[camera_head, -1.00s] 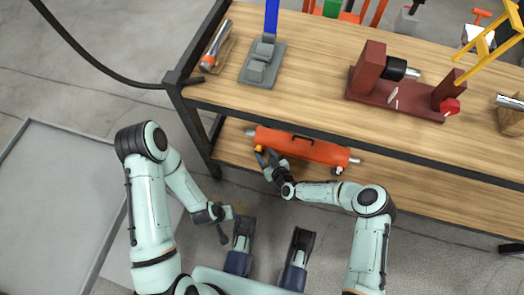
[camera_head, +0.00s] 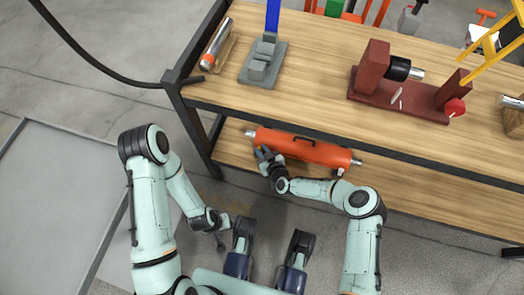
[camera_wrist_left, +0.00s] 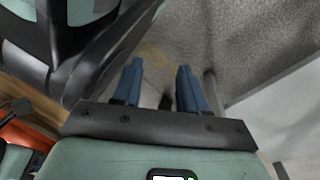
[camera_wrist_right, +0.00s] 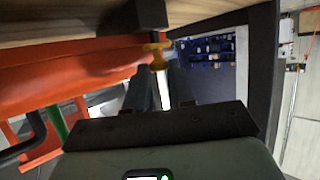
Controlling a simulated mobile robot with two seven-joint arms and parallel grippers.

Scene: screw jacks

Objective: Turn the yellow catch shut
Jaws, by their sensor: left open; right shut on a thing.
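An orange cylinder (camera_head: 310,150) lies on the lower shelf under the bench top, and it fills the left of the right wrist view (camera_wrist_right: 60,75). The small yellow catch (camera_wrist_right: 157,58) shows near its end in the right wrist view, at the fingertips of my right gripper (camera_wrist_right: 160,72). That gripper is shut on the catch. In the head view my right gripper (camera_head: 263,154) is at the cylinder's left end and hides the catch. My left gripper (camera_wrist_left: 159,68) is open and empty, in front of the bench over the floor.
The bench top (camera_head: 320,85) overhangs the cylinder, with its dark front rail just above my right gripper. A dark bench leg (camera_wrist_right: 262,75) stands to the right in the right wrist view.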

